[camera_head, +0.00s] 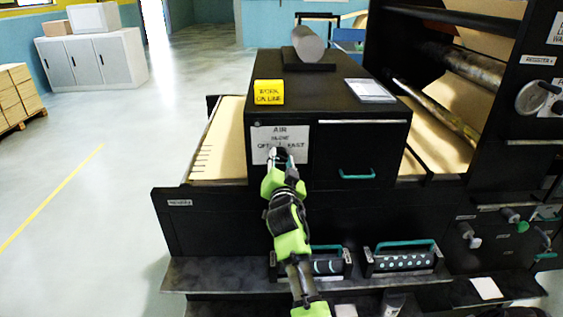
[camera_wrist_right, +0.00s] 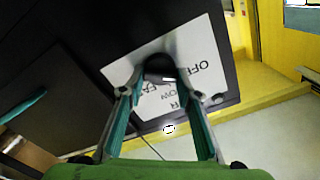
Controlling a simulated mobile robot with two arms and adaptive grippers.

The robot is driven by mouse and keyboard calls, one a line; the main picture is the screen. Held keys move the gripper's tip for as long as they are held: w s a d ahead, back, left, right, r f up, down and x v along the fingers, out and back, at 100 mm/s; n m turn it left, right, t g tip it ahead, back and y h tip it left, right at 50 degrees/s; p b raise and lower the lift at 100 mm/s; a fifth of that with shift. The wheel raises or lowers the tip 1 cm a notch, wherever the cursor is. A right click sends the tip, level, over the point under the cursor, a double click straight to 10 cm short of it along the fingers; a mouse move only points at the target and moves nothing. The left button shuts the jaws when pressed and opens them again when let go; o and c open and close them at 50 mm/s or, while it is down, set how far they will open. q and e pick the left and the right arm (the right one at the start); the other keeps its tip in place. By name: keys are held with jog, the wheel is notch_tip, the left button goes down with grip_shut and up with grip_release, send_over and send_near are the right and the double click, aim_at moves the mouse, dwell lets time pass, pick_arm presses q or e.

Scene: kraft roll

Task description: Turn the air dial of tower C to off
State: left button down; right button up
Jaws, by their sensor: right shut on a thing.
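The air dial (camera_head: 281,152) is a small dark knob on a white label plate (camera_head: 262,142) marked AIR, with SLOW, OFF and FAST, on the front of the black machine box. My right gripper (camera_head: 280,160) reaches up to the plate and is shut on the dial. In the right wrist view, the two fingers of the right gripper (camera_wrist_right: 161,90) close around the dark dial (camera_wrist_right: 158,66), and the plate (camera_wrist_right: 190,75) appears turned. The fingers cover part of the dial, so I cannot tell its exact setting. My left gripper is not in view.
A yellow WORK ON LINE block (camera_head: 269,92) and a sheet (camera_head: 370,90) lie on the box top. A teal-handled drawer (camera_head: 357,160) is right of the plate. Two trays with teal handles (camera_head: 403,257) sit below. Open floor (camera_head: 110,190) is at left.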

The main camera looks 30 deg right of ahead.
aim_at(281, 121)
jog(key=shift+r, duration=0.3)
jog(key=o, duration=0.8)
jog(key=shift+c, duration=0.2)
jog(key=o, duration=0.3)
jog(key=shift+w, duration=0.1)
jog(key=shift+o, duration=0.2)
jog(key=shift+f, duration=0.25)
jog(key=shift+r, duration=0.1)
jog(key=shift+n, duration=0.3)
notch_tip(281, 121, up, 10)
jog(key=shift+w+d+f, duration=0.1)
